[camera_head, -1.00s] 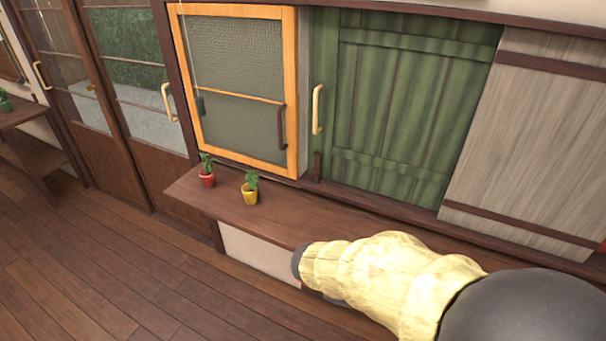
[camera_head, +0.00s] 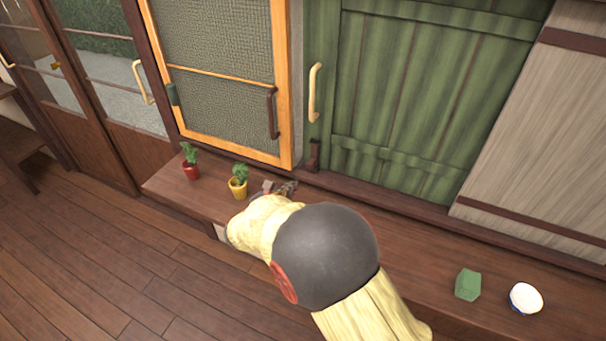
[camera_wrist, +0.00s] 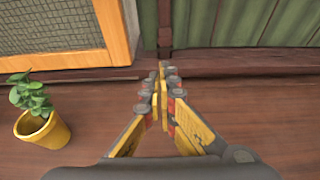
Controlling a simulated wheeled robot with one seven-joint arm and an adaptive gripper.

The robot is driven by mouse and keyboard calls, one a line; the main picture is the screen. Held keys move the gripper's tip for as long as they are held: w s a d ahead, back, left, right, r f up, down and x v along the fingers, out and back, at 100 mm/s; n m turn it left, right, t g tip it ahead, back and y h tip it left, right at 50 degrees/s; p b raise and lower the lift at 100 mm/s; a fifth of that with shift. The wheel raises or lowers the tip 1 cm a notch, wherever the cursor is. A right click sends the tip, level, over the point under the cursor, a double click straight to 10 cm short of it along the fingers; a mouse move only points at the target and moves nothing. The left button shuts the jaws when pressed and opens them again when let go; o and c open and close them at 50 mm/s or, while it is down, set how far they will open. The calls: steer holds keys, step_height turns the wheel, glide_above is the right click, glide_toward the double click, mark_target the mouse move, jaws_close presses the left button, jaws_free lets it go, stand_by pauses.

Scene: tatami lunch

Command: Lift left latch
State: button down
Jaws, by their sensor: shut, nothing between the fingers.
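A small dark brown upright piece, apparently the left latch (camera_head: 313,155), stands at the lower left corner of the green shutter (camera_head: 410,90). It also shows in the wrist view (camera_wrist: 165,28), just beyond my fingertips. My gripper (camera_head: 280,187) is low over the wooden ledge, in front of and a little left of the latch in the head view. In the wrist view my gripper (camera_wrist: 165,75) is shut and empty, its tips apparently just short of the sill. My arm hides part of the ledge in the head view.
The orange-framed screen (camera_head: 284,100) with a dark handle is left of the latch. A yellow pot (camera_head: 238,189) stands close left of my gripper, a red pot (camera_head: 191,171) farther left. A green block (camera_head: 468,284) and white bowl (camera_head: 525,298) sit on the ledge at right.

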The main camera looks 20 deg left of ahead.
mark_target(312, 164)
steer(key=b+x, duration=0.3)
steer(key=x, duration=0.6)
steer(key=shift+d+f, duration=0.1)
steer(key=shift+f, duration=0.1)
steer(key=shift+w, duration=0.45)
steer(key=shift+r+p, duration=1)
steer(key=shift+r, duration=1.1)
